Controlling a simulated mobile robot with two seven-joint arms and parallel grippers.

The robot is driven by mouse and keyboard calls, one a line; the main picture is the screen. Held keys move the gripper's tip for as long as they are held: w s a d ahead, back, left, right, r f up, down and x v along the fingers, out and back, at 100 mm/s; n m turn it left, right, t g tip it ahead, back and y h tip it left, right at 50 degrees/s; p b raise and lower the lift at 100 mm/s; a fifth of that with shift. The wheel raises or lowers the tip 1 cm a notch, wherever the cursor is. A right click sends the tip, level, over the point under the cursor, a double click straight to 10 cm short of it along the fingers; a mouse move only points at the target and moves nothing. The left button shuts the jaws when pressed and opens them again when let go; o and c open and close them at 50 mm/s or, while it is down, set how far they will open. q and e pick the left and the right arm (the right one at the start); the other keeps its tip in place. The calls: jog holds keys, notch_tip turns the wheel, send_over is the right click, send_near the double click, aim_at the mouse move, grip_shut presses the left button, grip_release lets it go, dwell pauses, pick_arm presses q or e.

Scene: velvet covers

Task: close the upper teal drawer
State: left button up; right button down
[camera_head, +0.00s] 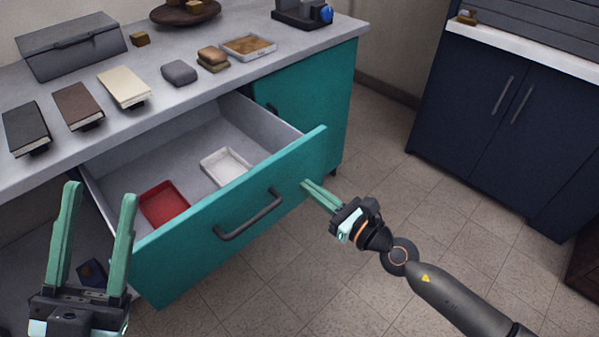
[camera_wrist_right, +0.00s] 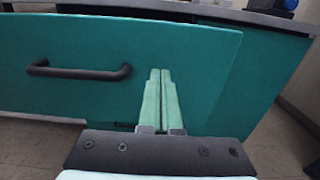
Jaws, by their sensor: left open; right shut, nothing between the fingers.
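The upper teal drawer (camera_head: 170,262) stands pulled out from the cabinet, its inside visible from above. Its dark bar handle (camera_head: 250,215) is on the front panel, and the handle also shows in the right wrist view (camera_wrist_right: 78,71). My right gripper (camera_head: 306,184) is shut and empty, with its fingertips close to the right part of the drawer front. In the right wrist view the shut fingers (camera_wrist_right: 160,72) point at the teal panel, right of the handle; I cannot tell whether they touch it. My left gripper (camera_head: 100,192) is open and empty, left of the drawer front.
A red tray (camera_head: 164,204) and a white tray (camera_head: 226,166) lie in the drawer. The grey counter (camera_head: 190,112) holds books, a grey box (camera_head: 72,45) and small items. A navy cabinet (camera_head: 490,120) stands at right. The tiled floor between is clear.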

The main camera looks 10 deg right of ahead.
aim_at(289, 172)
jog(key=x, duration=0.2)
jog(key=shift+w+a, duration=0.15)
jog(key=shift+w, duration=0.2)
pick_arm(q)
jog(key=shift+w+a+f+n+y, duration=0.15)
jog(key=shift+w+f+n+y, duration=0.9)
jog(key=shift+y, duration=0.25)
pick_arm(e)
jog(key=shift+w+a, duration=0.4)
jog(key=shift+w, duration=0.15)
pick_arm(q)
jog(key=shift+s, duration=0.1)
